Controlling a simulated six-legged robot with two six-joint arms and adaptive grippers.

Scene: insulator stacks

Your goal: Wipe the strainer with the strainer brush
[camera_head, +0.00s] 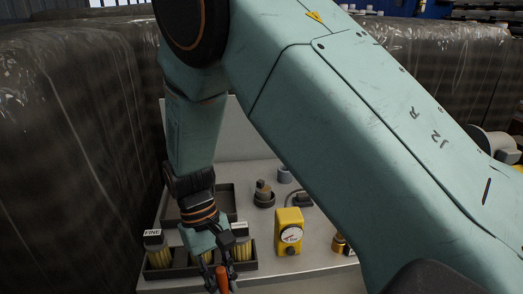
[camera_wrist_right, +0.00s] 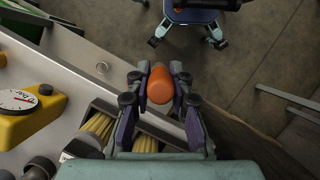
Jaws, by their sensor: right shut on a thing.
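My right gripper (camera_head: 222,280) reaches down at the front left of the bench and is shut on an orange handle (camera_head: 222,277). In the right wrist view the handle (camera_wrist_right: 160,85) shows end-on between the two fingers (camera_wrist_right: 160,88). It looks like a brush handle, but its lower end is hidden. Yellow bristles (camera_head: 160,258) stand in a dark compartmented holder (camera_head: 190,271) with a label reading FINE; more bristles (camera_wrist_right: 95,135) show in the right wrist view. I cannot make out a strainer for certain. My left gripper is not in view.
A yellow box with a round dial (camera_head: 289,232) stands right of the holder. Behind it are a dark round fitting (camera_head: 264,198) and a grey cylinder (camera_head: 285,174). A brass fitting (camera_head: 340,244) is partly hidden by my right arm. A dark shallow tray (camera_head: 226,191) lies behind the holder.

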